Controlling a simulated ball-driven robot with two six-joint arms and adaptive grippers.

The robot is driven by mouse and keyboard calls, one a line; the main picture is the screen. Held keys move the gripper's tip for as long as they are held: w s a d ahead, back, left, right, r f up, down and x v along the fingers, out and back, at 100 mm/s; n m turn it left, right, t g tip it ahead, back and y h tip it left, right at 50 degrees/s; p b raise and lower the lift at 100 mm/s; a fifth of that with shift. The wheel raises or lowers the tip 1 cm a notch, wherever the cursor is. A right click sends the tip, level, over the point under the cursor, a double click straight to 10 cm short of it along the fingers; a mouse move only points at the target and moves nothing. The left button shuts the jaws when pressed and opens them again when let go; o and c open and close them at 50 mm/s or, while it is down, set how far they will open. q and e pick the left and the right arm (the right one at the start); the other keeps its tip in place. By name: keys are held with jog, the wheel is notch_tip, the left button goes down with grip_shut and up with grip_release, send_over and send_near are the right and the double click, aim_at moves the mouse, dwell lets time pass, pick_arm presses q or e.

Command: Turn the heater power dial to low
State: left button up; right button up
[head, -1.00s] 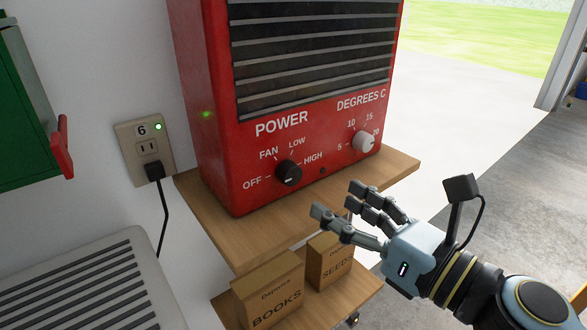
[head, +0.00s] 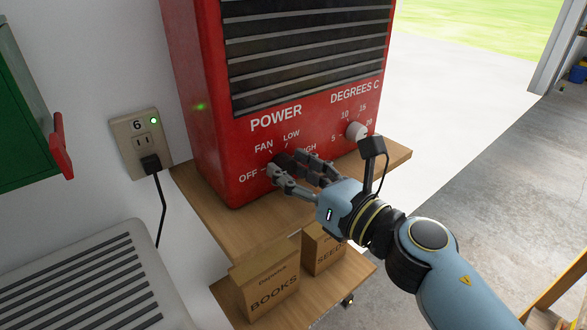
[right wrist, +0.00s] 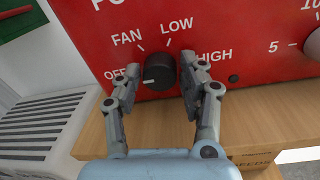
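The red heater (head: 210,95) stands on a wooden shelf, with its front panel facing me. Its black power dial (right wrist: 160,72) sits among the labels OFF, FAN, LOW and HIGH. In the right wrist view the dial's small white mark is at its lower left, on the OFF side. My right gripper (head: 286,166) is at the dial, and its fingers partly hide the dial and the HIGH label in the head view. In the right wrist view its fingers (right wrist: 160,82) are spread on either side of the dial, with no clear grip on it. My left gripper is not in view.
A white temperature dial (head: 356,130) is right of the power dial. The wooden shelf (head: 222,220) juts out below the heater. BOOKS (head: 265,285) and SEEDS (head: 318,252) boxes are underneath. An outlet (head: 140,138) with a plug and green light is at the left.

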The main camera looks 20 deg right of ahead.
jog(key=c, duration=0.7)
jog(key=shift+m, duration=0.5)
jog(key=m+p, duration=0.2)
jog(key=m, duration=0.2)
jog(key=m+p, duration=0.3)
jog(key=m, duration=0.3)
jog(key=m+p, duration=0.1)
jog(key=m, duration=0.3)
jog(key=shift+f+t+p, duration=0.1)
jog(key=shift+t+p, duration=0.25)
jog(key=shift+t, duration=0.05)
jog(key=m+p, duration=0.2)
jog(key=m, duration=0.2)
jog(key=shift+h, duration=0.3)
jog(key=m+p, duration=0.2)
jog(key=m, duration=0.3)
jog(key=shift+f+m+h+p, duration=0.15)
jog(key=shift+m+h+p, duration=0.15)
jog(key=shift+p, duration=0.1)
